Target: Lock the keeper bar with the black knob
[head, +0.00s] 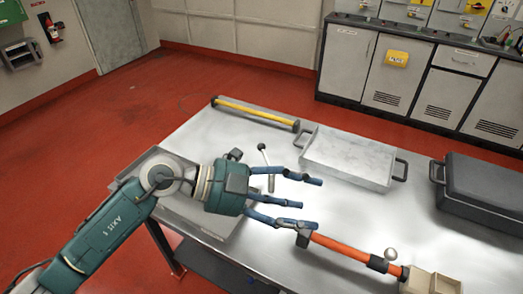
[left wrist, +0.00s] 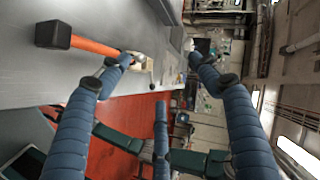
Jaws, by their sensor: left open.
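My left gripper (head: 305,195) is open over the table, its blue fingers spread and pointing right, with nothing between them. Its fingers also show in the left wrist view (left wrist: 160,75). I cannot make out a keeper bar or a black knob for certain. My right gripper is not in view.
A yellow bar with black ends (head: 255,112) lies along the back of the table (head: 215,132). A pale tray with handles (head: 350,158), a dark case (head: 485,186) and a beige box (head: 430,281) stand to the right. A grey tray (head: 158,160) lies partly under my left arm.

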